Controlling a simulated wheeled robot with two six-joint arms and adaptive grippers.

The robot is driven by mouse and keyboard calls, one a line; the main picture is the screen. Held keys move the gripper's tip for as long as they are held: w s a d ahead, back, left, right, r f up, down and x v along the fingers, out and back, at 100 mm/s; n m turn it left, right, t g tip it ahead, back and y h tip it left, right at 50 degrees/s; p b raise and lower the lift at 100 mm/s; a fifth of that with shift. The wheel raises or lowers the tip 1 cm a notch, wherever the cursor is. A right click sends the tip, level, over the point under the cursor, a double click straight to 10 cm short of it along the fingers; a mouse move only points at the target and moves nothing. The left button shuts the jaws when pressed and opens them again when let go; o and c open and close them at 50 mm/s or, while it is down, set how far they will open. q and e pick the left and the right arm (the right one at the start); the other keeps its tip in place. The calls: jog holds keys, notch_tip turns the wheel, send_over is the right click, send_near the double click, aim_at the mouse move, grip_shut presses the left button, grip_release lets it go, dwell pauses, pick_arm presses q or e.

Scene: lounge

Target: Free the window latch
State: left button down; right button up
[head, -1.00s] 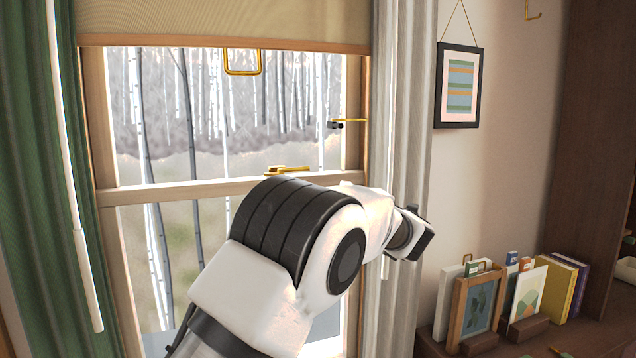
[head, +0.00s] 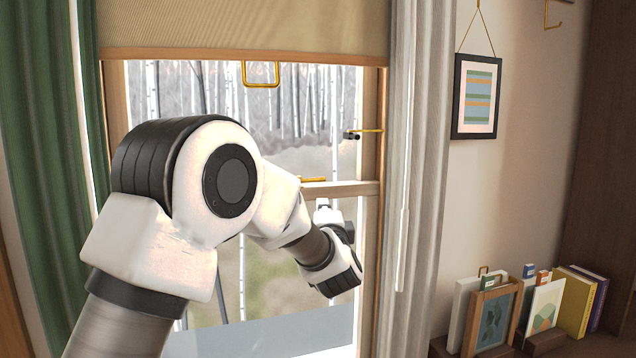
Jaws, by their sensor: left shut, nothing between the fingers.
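The brass window latch (head: 314,180) sits on top of the window's wooden middle rail (head: 355,189). My left arm covers the latch's left part, so I cannot tell how it is turned. My left gripper (head: 324,207) is small and partly hidden by my wrist. It is shut and empty, in front of the glass just below the rail, a little right of and below the latch in the picture. I cannot tell whether it touches the window. My right gripper is not in view.
A blind with a brass pull (head: 261,75) hangs above. A brass arm with a dark end (head: 366,132) juts from the right frame. A green curtain (head: 40,170) and a pale curtain (head: 418,170) flank the window. Books and frames (head: 520,310) stand lower right.

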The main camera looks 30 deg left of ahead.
aim_at(317, 180)
pick_arm(q)
jog(key=p+x, duration=0.4)
jog(key=x, duration=0.8)
jog(key=shift+w+a+f, duration=0.1)
jog(key=shift+w+a, duration=0.2)
jog(key=shift+w, duration=0.1)
jog(key=shift+s, duration=0.1)
